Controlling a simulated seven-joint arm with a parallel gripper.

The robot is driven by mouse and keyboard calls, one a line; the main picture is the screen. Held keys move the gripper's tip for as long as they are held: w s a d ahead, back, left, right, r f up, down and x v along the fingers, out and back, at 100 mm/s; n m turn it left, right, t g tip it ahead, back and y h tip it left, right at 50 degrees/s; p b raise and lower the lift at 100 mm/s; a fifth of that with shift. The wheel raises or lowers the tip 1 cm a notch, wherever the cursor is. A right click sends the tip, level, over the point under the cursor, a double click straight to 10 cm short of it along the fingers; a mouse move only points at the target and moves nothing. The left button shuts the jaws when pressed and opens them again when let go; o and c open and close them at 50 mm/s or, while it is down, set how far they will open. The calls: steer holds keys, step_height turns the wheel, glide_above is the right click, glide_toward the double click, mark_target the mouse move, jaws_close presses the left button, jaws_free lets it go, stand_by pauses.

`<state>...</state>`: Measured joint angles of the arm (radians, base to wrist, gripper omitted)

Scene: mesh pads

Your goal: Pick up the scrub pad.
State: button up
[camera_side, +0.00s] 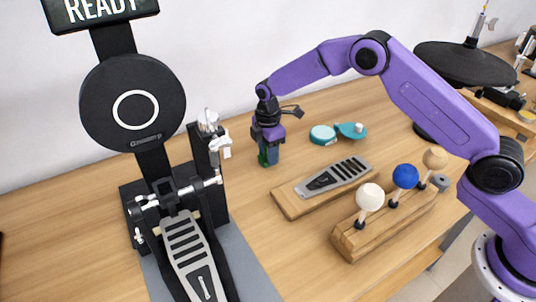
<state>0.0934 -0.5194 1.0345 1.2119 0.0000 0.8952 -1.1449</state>
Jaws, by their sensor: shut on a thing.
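The pad is upright between the fingertips, low over the table. I cannot tell whether its lower edge touches the wood.
A black pedal stand (152,195) with a round disc and a READY sign stands at left. Teal round pieces (323,134), a grey footplate on a wooden board (285,201) and a wooden block with ball-headed beaters (349,243) lie right. A black round pad (466,62) stands behind.

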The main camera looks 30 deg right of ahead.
steer(key=shift+r, duration=0.1)
steer(key=shift+r, duration=0.25)
steer(key=r, duration=0.3)
steer(key=shift+s, duration=0.2)
steer(key=s+d+r, duration=0.4)
steer(key=s+r, duration=0.5)
steer(key=s, duration=0.4)
steer(key=shift+d+r, duration=0.15)
steer(key=shift+d, duration=0.05)
